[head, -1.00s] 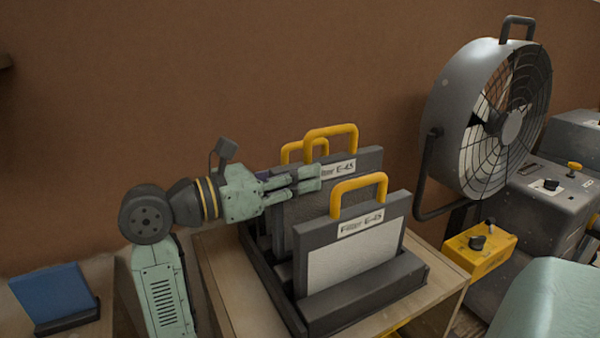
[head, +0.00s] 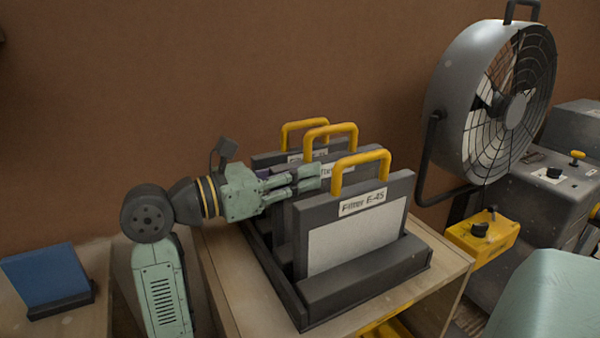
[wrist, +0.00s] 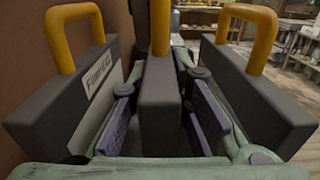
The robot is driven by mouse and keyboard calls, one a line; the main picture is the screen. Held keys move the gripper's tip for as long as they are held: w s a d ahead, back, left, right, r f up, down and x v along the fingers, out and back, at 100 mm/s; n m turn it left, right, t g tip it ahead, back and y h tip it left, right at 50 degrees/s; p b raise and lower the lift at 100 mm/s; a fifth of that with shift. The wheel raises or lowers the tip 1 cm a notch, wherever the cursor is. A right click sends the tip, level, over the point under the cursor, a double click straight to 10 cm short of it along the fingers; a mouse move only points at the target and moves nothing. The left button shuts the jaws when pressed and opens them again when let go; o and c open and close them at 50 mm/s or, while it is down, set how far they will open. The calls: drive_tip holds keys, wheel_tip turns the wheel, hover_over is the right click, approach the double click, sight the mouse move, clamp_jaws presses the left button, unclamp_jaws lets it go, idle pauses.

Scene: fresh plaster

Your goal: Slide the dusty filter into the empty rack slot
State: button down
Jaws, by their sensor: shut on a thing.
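My gripper (head: 296,180) is shut on the middle filter (head: 345,153), a dark flat panel with a yellow loop handle. In the wrist view the purple pads lie on either side of this middle filter (wrist: 159,105). It stands upright between the front filter (head: 350,235) and the rear filter (head: 268,160), roughly parallel to both. The front filter is labelled E-45 and stands in the dark rack (head: 370,285). The front filter hides the middle one's lower edge, so I cannot tell how deep it is in the rack. Dust is not distinguishable.
The rack stands on a wooden bench (head: 228,290). A large fan (head: 455,110) and a yellow control box (head: 483,238) are to the right. A blue panel (head: 45,275) in a dark holder is at lower left. Neighbouring filters leave little room beside the fingers.

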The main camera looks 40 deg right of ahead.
drive_tip(key=shift+f, duration=0.2)
drive_tip(key=shift+f+b, duration=0.5)
drive_tip(key=shift+b, duration=0.1)
drive_tip(key=c, duration=1.4)
unclamp_jaws()
wheel_tip(320, 180, up, 10)
drive_tip(key=shift+r, duration=0.1)
